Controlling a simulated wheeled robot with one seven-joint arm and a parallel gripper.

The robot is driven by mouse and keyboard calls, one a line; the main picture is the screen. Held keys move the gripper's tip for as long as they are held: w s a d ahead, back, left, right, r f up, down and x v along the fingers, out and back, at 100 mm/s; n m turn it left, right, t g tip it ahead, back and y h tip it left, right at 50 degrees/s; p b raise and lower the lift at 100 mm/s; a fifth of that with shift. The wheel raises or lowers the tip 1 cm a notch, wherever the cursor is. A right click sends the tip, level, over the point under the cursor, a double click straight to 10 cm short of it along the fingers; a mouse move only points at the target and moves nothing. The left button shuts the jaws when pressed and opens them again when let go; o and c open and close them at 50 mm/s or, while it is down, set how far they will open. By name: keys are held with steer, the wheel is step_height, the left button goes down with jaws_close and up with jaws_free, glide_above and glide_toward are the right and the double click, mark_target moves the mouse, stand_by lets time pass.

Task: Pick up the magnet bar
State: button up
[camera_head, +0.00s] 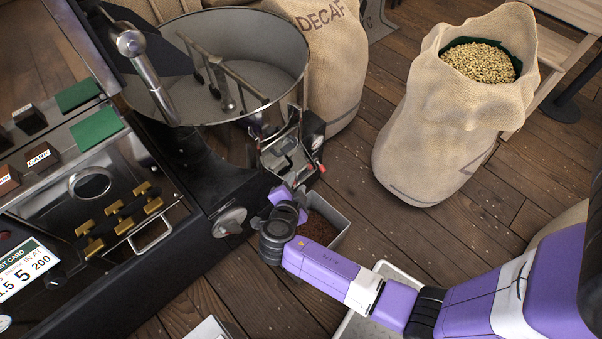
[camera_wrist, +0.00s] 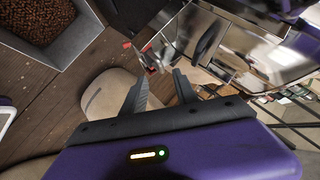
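I cannot single out the magnet bar with certainty. A metal chute (camera_head: 285,160) with small red-tipped parts (camera_head: 322,168) sits below the rim of the round cooling pan (camera_head: 240,60); the bar may be among these parts. In the wrist view the red-tipped metal parts (camera_wrist: 152,58) show just beyond my fingertips. My gripper (camera_wrist: 160,74) is open, with its two dark fingers apart and nothing visible between them. In the head view my purple gripper (camera_head: 286,204) is just below the chute, its fingertips hard to make out.
A metal bin of brown beans (camera_head: 318,228) stands under the chute, beside my wrist; it also shows in the wrist view (camera_wrist: 75,40). The roaster panel (camera_head: 100,200) with brass knobs fills the left. An open sack of pale beans (camera_head: 440,130) and a DECAF sack (camera_head: 335,70) stand behind.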

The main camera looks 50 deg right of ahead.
mark_target(301, 170)
steer(key=shift+m, duration=0.4)
steer(key=x, duration=0.7)
steer(key=shift+w+d, duration=0.1)
steer(key=shift+d, duration=0.35)
jaws_close()
stand_by(0.7)
